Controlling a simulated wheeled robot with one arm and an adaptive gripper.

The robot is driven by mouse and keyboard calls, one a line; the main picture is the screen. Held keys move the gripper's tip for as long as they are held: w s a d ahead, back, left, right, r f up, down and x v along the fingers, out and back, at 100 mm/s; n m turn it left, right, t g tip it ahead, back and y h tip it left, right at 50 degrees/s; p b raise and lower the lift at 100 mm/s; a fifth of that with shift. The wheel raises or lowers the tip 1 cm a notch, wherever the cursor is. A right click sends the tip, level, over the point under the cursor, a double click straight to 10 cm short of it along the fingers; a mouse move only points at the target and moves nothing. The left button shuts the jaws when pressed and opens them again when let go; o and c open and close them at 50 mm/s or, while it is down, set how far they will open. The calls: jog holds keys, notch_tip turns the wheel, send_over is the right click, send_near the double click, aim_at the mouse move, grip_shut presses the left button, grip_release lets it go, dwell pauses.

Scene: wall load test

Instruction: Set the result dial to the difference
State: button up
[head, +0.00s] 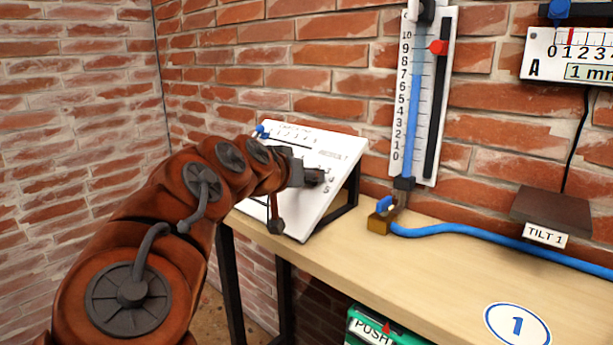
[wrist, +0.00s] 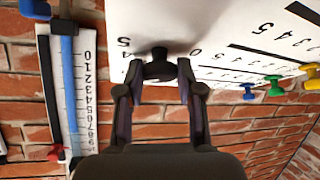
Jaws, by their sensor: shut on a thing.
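A sloped white panel (head: 300,218) with printed number scales and the word RESULT stands on the bench's left end. My gripper (head: 318,177) is at the panel's right side, over the result scale. In the wrist view my gripper (wrist: 160,82) has both fingers closed around a black knob (wrist: 162,66), the result dial, close to the panel face (wrist: 140,20). A printed 5 shows left of the knob and a 0 to its right. The dial's pointer and exact setting are hidden. Blue (wrist: 248,92), green (wrist: 273,84) and yellow (wrist: 312,78) knobs sit beside other scales.
A gauge tube (head: 411,120) on the brick wall holds blue liquid to about 7; a red marker (head: 438,47) sits near 9. A blue hose (head: 470,230) crosses the bench (head: 420,275). A TILT 1 block (head: 550,212) and gauge A (head: 575,55) are at right.

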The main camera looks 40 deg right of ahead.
jog(key=o, duration=1.1)
jog(key=shift+a, duration=0.1)
jog(key=v, duration=0.7)
jog(key=shift+s+a+r, duration=0.1)
